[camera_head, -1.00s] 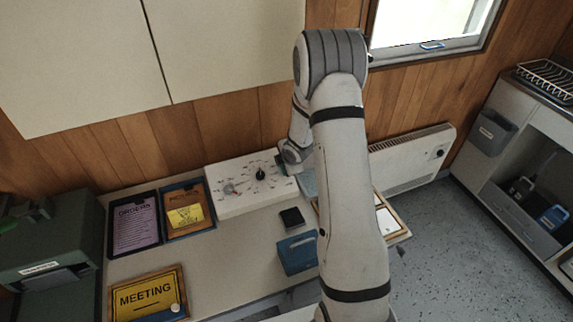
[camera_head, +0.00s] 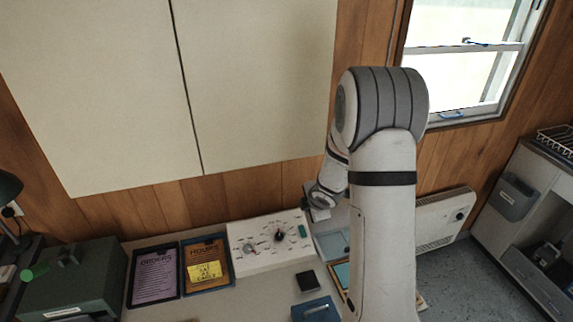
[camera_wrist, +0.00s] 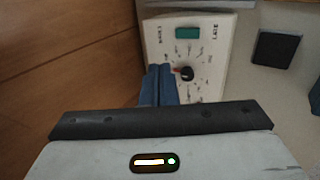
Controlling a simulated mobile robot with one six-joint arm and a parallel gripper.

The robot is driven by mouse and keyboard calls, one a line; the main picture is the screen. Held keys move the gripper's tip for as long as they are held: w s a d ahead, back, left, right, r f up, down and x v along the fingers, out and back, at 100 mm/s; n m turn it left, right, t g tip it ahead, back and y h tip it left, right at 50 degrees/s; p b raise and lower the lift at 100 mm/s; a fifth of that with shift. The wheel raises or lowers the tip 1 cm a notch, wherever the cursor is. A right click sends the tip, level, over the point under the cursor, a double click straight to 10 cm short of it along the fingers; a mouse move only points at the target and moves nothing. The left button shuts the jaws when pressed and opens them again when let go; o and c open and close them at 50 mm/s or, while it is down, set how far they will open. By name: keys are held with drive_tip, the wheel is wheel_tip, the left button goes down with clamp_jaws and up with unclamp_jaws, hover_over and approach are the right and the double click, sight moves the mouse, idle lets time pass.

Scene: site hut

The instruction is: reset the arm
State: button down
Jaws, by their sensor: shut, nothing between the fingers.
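My arm rises through the right half of the head view, bends over at the top and comes down by the back wall. My gripper shows in the wrist view (camera_wrist: 161,84) as blue fingers close together, with nothing between them. In that view the fingers overlap the near edge of the white dial panel (camera_wrist: 207,78), beside its black knob (camera_wrist: 187,73). In the head view the gripper end is mostly hidden behind the wrist, just above the right end of the dial panel (camera_head: 263,243).
A small dark square block (camera_head: 307,281) and a blue container (camera_head: 314,309) sit on the desk. Two trays with ORDERS (camera_head: 156,275) and HOURS (camera_head: 207,254) sheets lie left of the panel. A dark green box (camera_head: 75,281) is at left. Cream cupboards (camera_head: 255,90) hang above.

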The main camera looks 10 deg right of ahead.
drive_tip(key=s+r+m+h+b, duration=0.3)
drive_tip(key=s+r+m, duration=0.6)
drive_tip(key=r, duration=0.3)
drive_tip(key=s+a+r+m+g+y, duration=0.1)
drive_tip(key=s+a+m, duration=0.1)
drive_tip(key=s, duration=0.5)
drive_tip(key=s+a+r+m+g+b, duration=0.1)
drive_tip(key=s+a+r+m, duration=0.1)
drive_tip(key=s+m, duration=0.2)
drive_tip(key=s+a+r+m+g+y+b, duration=0.1)
drive_tip(key=s+m, duration=0.3)
drive_tip(key=s, duration=0.6)
drive_tip(key=shift+a+r+y, duration=0.3)
drive_tip(key=shift+a+r, duration=0.05)
drive_tip(key=shift+a, duration=0.5)
